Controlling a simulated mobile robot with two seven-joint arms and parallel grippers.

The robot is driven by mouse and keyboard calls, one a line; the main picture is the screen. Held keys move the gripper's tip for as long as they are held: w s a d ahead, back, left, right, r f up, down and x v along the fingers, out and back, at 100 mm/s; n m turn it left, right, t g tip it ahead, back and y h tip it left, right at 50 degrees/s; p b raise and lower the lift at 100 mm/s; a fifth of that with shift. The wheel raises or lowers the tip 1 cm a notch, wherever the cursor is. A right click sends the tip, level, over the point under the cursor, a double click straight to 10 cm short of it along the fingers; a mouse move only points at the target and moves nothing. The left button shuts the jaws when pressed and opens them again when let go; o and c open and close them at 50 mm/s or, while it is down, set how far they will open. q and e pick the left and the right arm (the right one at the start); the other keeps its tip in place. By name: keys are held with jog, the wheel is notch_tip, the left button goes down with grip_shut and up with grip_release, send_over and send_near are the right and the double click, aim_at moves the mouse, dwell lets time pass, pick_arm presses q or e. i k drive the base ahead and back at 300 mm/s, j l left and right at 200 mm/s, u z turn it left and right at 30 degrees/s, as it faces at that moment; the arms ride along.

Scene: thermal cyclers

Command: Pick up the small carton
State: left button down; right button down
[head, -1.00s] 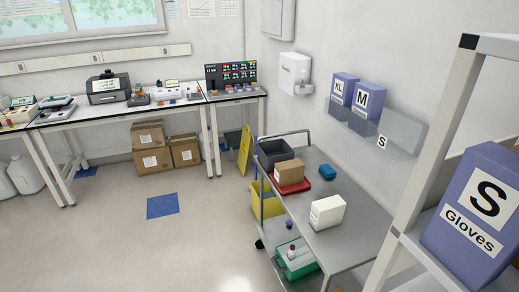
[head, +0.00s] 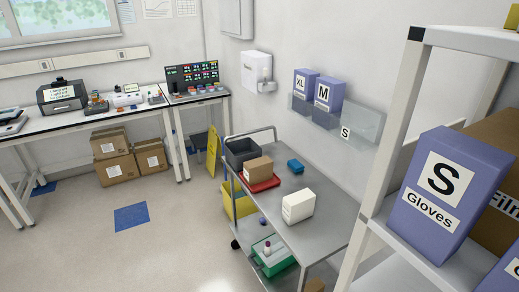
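A small brown carton (head: 258,169) sits on a red tray (head: 264,186) on the top shelf of a grey cart (head: 326,226). A small white box (head: 298,206) stands on the same shelf, nearer to me. Which of the two is the small carton cannot be told for sure; the brown one looks like cardboard. Neither of my grippers shows in the head view.
A dark grey bin (head: 240,151) and a small blue item (head: 296,166) share the cart top. A shelf rack with a gloves box (head: 437,193) stands close at right. Larger cartons (head: 115,170) lie under the bench. Floor left of the cart is open.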

aim_at(256, 171)
jog(key=i+j, duration=0.2)
jog(key=i, duration=0.5)
jog(key=i+j+u, duration=0.1)
jog(key=i, duration=0.55)
jog(key=j, duration=0.1)
